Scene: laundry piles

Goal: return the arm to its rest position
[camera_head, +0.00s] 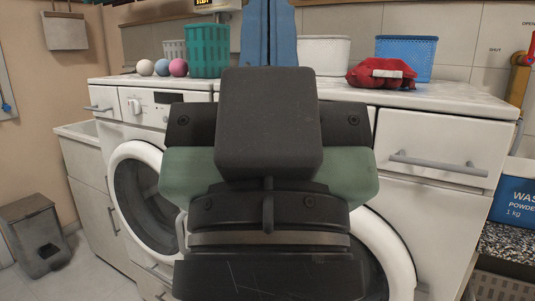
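My gripper (268,125) and wrist fill the middle of the head view, seen from behind. A dark block is in front, with black and green parts on both sides. The fingers are hidden behind this body, so I cannot see whether they are open or hold anything. The arm end stands in front of the white washing machines and their countertop (435,97). A blue upright thing (270,30) shows just above my gripper; its lower part is hidden, and I cannot tell whether it touches my gripper.
On the counter are pale and pink balls (178,67), a green basket (208,50), a white basket (323,55), a blue basket (407,57) and a red cloth (381,74). A grey bin (35,235) stands left. A blue washing powder box (514,195) is right.

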